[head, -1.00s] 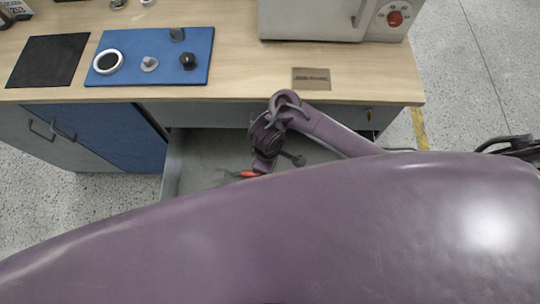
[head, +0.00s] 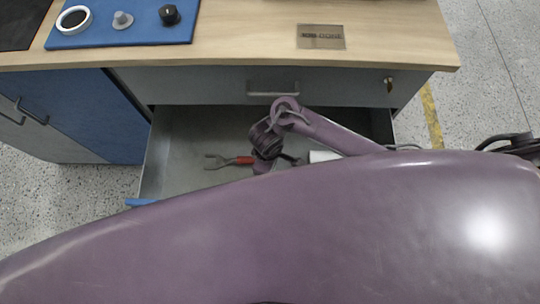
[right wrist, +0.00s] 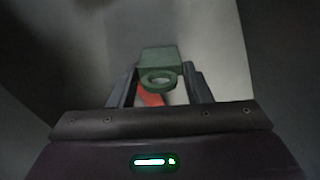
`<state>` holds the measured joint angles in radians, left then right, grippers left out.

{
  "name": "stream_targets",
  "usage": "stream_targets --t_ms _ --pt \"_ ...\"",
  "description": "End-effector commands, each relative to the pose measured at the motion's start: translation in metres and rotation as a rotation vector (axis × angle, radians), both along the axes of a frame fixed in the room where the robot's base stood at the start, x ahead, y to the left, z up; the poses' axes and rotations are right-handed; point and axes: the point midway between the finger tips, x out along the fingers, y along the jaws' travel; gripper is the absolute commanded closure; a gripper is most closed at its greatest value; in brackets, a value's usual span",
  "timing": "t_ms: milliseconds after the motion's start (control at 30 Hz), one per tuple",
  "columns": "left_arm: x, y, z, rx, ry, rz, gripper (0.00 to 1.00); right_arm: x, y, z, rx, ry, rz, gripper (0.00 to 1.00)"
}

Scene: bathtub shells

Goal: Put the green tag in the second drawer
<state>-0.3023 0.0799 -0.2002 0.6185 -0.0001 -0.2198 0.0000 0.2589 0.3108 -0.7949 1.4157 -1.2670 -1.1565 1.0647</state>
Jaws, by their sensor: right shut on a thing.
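The green tag (right wrist: 160,60), a small block with a ring on its near side, is between the fingers of my right gripper (right wrist: 160,82) in the right wrist view. The gripper is shut on it. In the head view my right arm reaches over the open second drawer (head: 190,135), under the shut top drawer (head: 220,86); its fingers and the tag are hidden there behind my arm. My left gripper is not in view.
A tool with a red handle (head: 243,160) lies in the open drawer, left of my wrist. A white object (head: 324,156) lies to the right. A blue cabinet (head: 95,115) stands left. On the counter (head: 240,40) are a blue board (head: 140,30) and a nameplate (head: 321,37).

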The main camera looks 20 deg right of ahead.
Motion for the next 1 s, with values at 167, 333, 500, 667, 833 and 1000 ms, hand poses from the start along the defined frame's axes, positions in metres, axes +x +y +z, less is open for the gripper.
stream_targets --t_ms 167,333,500,667,833,1000 --pt "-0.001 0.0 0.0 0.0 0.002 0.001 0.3 0.0 0.0 -0.001 0.001 -0.001 0.001 0.77" --pt "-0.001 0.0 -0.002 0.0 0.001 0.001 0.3 0.0 0.0 -0.003 0.0 0.0 0.001 0.77" --pt "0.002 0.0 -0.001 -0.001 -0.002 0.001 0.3 0.0 0.0 -0.004 0.001 -0.001 0.001 0.41" --pt "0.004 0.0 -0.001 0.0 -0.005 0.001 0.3 0.0 0.0 -0.004 0.001 -0.001 0.001 0.34" --pt "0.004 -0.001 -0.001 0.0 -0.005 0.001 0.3 0.0 0.0 -0.003 0.001 -0.001 0.001 0.34" --pt "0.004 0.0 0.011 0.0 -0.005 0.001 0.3 0.001 0.002 0.014 0.002 -0.001 0.0 0.34"
